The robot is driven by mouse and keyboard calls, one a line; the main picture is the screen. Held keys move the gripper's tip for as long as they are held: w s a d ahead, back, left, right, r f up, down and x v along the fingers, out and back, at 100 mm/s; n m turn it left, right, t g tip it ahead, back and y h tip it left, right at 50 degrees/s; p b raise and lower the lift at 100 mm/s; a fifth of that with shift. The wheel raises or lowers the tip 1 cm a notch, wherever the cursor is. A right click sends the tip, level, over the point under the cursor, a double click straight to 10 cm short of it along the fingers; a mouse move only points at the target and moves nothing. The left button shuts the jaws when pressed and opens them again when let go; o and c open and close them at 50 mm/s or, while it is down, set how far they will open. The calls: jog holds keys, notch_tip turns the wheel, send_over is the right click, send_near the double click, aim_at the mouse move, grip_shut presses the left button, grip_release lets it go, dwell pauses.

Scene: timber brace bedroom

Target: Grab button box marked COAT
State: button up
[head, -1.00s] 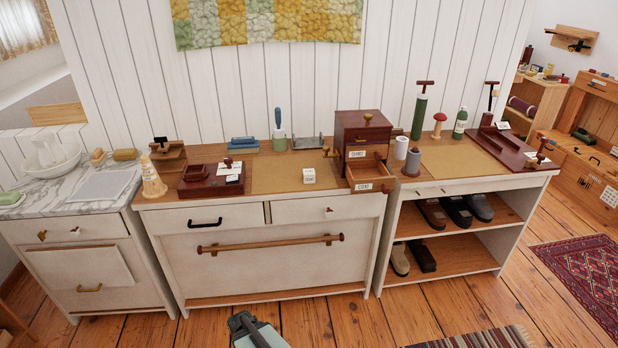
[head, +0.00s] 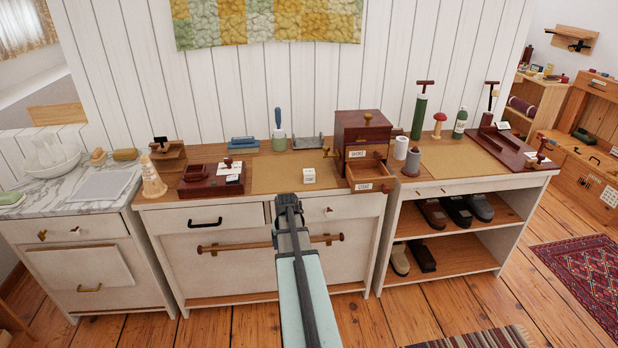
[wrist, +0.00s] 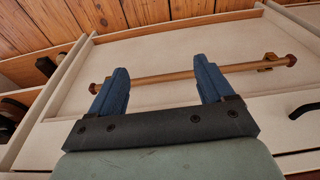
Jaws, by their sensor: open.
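In the wrist view my gripper (wrist: 162,70) shows two blue fingers spread wide with nothing held; neither the box nor the chest shows there.
A wooden rail (head: 325,240) crosses the dresser front; it also shows beyond my fingers in the wrist view (wrist: 185,74). A dark red tray (head: 200,186) stands left of the tan mat (head: 265,177).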

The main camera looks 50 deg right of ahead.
jog(key=w+d+r+m+t+h, duration=0.1)
jog(key=w+d+r+t+h, duration=0.1)
jog(key=d+r, duration=1.55)
send_near(309, 172)
notch_tip(309, 172, up, 2)
jog(key=s+a, duration=0.2)
jog(key=a, duration=0.1)
jog(key=x, duration=0.4)
jog(key=d+x, duration=0.1)
jog(key=x, duration=0.4)
jog(key=w+d+r+x, duration=0.1)
jog(key=x, duration=0.4)
jog(key=c, duration=1.1)
